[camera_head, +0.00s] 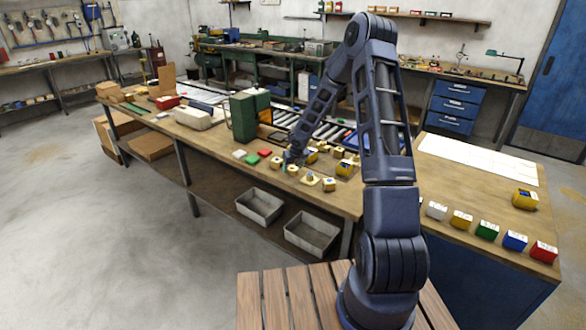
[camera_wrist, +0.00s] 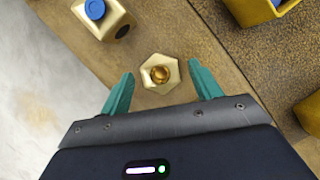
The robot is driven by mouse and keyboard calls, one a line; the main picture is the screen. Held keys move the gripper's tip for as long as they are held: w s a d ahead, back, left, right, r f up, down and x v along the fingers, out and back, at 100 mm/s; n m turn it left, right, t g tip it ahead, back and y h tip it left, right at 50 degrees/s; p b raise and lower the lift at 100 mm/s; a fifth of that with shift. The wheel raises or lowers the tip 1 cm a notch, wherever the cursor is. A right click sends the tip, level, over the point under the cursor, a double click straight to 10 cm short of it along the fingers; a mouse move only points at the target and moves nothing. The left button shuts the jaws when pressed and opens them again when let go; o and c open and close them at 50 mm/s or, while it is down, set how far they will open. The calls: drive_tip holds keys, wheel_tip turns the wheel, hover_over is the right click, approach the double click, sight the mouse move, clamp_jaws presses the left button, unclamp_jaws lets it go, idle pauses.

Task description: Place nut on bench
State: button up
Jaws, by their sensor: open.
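A pale brass hexagonal nut (camera_wrist: 160,83) with a round copper-coloured centre shows in the wrist view, over the wooden bench top (camera_wrist: 185,25). It lies between the tips of the two teal fingers of my gripper (camera_wrist: 161,70), with a visible gap on each side. My gripper is open and holds nothing. In the head view my gripper (camera_head: 289,157) is low over the front edge of the bench (camera_head: 345,200), among small brass pieces. I cannot tell which of these is the nut there.
A brass block with a blue top (camera_wrist: 98,14) is up-left of the nut. A yellow bin (camera_wrist: 258,10) is at upper right, on a darker brown surface. A green box-shaped machine (camera_head: 249,114) stands left of my gripper. Grey bins (camera_head: 312,232) sit below the bench.

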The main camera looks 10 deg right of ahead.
drive_tip(key=s+d+r+m+h, duration=0.1)
drive_tip(key=s+d+r+m, duration=0.2)
drive_tip(key=s+r+m, duration=0.6)
drive_tip(key=s+d+r+m+h, duration=0.2)
drive_tip(key=s+d+r+m, duration=0.2)
drive_tip(key=s+r, duration=0.5)
drive_tip(key=s+d+r+m+h, duration=0.1)
drive_tip(key=s+d+r+m, duration=0.35)
drive_tip(key=r, duration=0.85)
drive_tip(key=s+r+m+y, duration=0.1)
drive_tip(key=s+r+m, duration=0.2)
drive_tip(key=s+m, duration=0.7)
drive_tip(key=s+r+m+y, duration=0.1)
drive_tip(key=s+r+m, duration=0.2)
drive_tip(key=s+m, duration=0.8)
drive_tip(key=s, duration=0.4)
drive_tip(key=shift+a+r+y, duration=0.25)
drive_tip(key=shift+y, duration=0.15)
drive_tip(key=shift+m, duration=0.25)
